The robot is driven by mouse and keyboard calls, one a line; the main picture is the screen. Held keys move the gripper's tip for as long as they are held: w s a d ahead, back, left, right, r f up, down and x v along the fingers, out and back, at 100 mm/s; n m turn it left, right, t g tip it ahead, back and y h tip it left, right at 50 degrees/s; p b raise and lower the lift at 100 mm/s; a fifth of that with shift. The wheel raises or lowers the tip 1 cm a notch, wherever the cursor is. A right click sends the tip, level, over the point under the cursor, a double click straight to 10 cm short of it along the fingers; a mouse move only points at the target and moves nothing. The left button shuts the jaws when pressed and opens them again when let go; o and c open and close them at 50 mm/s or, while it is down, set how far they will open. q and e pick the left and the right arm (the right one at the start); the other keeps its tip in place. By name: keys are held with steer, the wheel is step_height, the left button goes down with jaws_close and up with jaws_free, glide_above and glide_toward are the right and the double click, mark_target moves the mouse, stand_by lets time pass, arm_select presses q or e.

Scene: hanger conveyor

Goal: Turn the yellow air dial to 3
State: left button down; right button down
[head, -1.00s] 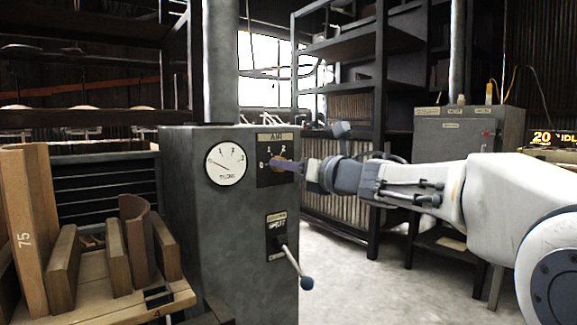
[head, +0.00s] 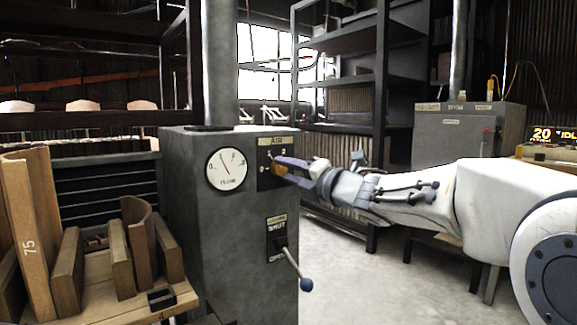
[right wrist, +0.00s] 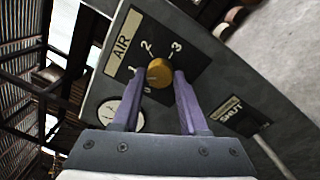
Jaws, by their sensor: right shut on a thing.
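The yellow air dial (right wrist: 159,73) sits on a dark panel (right wrist: 190,58) marked AIR, with the numbers 0, 1, 2 and 3 around it. In the head view the dial (head: 277,170) is partly covered by the fingers. My right gripper (right wrist: 163,78) is shut on the dial, one purple finger on each side. In the head view my right gripper (head: 283,168) reaches the panel from the right, rolled. The number that the dial points to is not clear. My left gripper is not in view.
A round white gauge (head: 227,170) on the grey cabinet (head: 195,235) has its needle tilted up-left. A SHUT/OPEN lever (head: 293,262) with a blue knob sticks out below the panel. Wooden blocks (head: 120,255) stand on a bench at left. Floor at right is clear.

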steer(key=m+p, duration=0.3)
steer(key=m, duration=0.4)
steer(key=shift+t, duration=0.3)
steer(key=m+h+p, duration=0.1)
steer(key=m+p, duration=0.3)
steer(key=m, duration=0.2)
steer(key=shift+m, duration=0.3)
steer(key=m+p, duration=0.5)
steer(key=m, duration=0.1)
steer(key=shift+r+m, duration=0.1)
steer(key=shift+m, duration=0.3)
steer(key=m+p, duration=0.3)
steer(key=m, duration=0.1)
steer(key=shift+m+h+p, duration=0.3)
steer(key=shift+m+p, duration=0.05)
steer(key=shift+m, duration=0.05)
steer(key=shift+m+p, duration=0.5)
steer(key=shift+m, duration=0.2)
steer(key=shift+c, duration=2.2)
jaws_free()
steer(key=shift+s, duration=0.1)
